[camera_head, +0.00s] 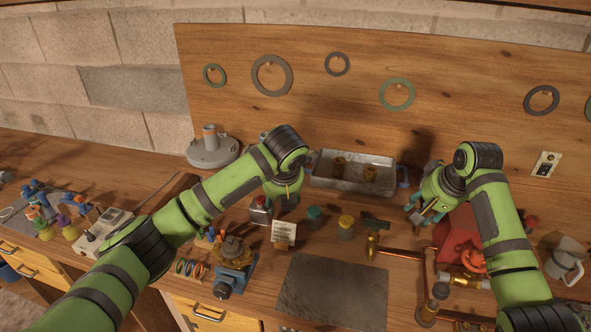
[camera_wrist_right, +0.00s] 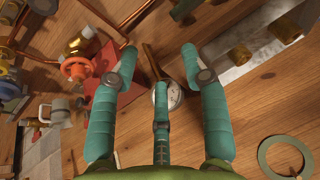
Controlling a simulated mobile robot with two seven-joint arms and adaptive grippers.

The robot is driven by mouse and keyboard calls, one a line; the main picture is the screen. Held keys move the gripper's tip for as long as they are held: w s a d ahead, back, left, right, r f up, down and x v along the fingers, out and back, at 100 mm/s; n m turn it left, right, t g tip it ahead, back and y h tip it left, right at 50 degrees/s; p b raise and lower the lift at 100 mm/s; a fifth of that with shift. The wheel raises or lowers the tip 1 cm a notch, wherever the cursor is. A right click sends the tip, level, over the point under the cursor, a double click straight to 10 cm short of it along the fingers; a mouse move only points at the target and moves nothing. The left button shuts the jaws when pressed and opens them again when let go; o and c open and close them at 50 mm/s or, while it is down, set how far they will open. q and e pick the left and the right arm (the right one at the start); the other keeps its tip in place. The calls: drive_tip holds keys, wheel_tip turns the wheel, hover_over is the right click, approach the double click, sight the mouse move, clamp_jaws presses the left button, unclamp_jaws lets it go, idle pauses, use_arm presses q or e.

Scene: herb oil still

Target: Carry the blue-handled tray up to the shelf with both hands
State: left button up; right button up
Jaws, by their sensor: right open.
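The metal tray (camera_head: 350,187) stands at the back of the workbench, with two brass pieces (camera_head: 339,165) in it. Its right blue handle (camera_head: 403,178) shows; its left handle is mostly hidden by my left wrist. In the right wrist view the tray (camera_wrist_right: 226,76) is at upper right. My right gripper (camera_head: 423,213) is open and empty, to the right of the tray and apart from it; its spread teal fingers show in the wrist view (camera_wrist_right: 158,52). My left gripper (camera_head: 288,198) points down at the tray's front left; its fingertips are too small to read.
A red device (camera_head: 460,238) and copper pipe stand right of the tray. Small jars (camera_head: 345,226), a note card (camera_head: 283,234) and a blue vise (camera_head: 234,275) stand in front. A dark slab (camera_head: 330,290) lies bare at the front. A wooden board (camera_head: 310,100) rises behind.

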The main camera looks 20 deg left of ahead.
use_arm(q)
drive_tip(key=shift+s, duration=1.25)
use_arm(e)
drive_tip(key=s+v, duration=0.1)
drive_tip(key=v, duration=1.2)
drive_tip(key=shift+f, duration=0.2)
drive_tip(key=shift+w, duration=0.1)
use_arm(q)
drive_tip(key=shift+d, duration=0.1)
